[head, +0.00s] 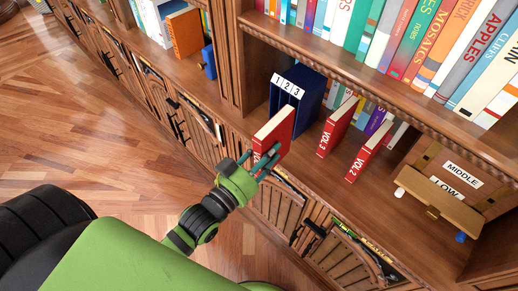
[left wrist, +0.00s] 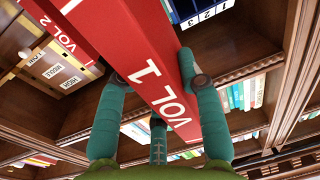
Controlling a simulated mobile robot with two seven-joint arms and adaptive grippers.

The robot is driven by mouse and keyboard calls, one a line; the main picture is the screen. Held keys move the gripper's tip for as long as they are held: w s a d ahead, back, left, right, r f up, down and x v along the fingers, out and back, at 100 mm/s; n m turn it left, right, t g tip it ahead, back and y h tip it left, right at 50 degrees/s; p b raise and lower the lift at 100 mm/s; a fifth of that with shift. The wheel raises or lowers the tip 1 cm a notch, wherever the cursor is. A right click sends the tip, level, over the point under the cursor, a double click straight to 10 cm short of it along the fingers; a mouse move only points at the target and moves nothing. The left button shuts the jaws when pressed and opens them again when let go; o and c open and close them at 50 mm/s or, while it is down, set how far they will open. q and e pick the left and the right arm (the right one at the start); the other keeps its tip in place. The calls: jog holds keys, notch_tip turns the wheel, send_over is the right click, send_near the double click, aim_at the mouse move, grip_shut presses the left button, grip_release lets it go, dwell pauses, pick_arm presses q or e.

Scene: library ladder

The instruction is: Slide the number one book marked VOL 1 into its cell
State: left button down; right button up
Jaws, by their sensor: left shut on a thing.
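My left gripper (head: 264,165) is shut on the red VOL 1 book (head: 275,131), with teal fingers on both sides of its spine. In the left wrist view the VOL 1 book (left wrist: 140,55) fills the middle, its label readable between the fingers (left wrist: 158,84). The dark blue case (head: 312,98) with cells labelled 1, 2, 3 stands on the shelf behind the book. In the head view the book is in front and slightly left of the case, apart from it as far as I can tell. The cell openings are partly hidden. My right gripper is not in view.
Red books VOL 3 (head: 337,127) and VOL 2 (head: 369,151) stand on the shelf right of the case. A wooden box labelled MIDDLE and LOW (head: 440,190) is farther right. Cabinet doors (head: 275,207) lie below the shelf, and rows of books fill the shelf above.

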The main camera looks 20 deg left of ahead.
pick_arm(q)
jog(key=w+a+f, duration=0.2)
jog(key=a, duration=0.3)
jog(key=w+a+f+m+h+p, duration=0.1)
jog(key=w+a+f, duration=0.1)
jog(key=a, duration=0.4)
jog(key=shift+w+f+g+p, duration=0.15)
jog(key=shift+f+g+p, duration=0.15)
jog(key=shift+f, duration=0.5)
jog(key=shift+a, duration=0.1)
jog(key=shift+b+x, duration=0.75)
jog(key=shift+x, duration=2.15)
jog(key=shift+p, duration=0.35)
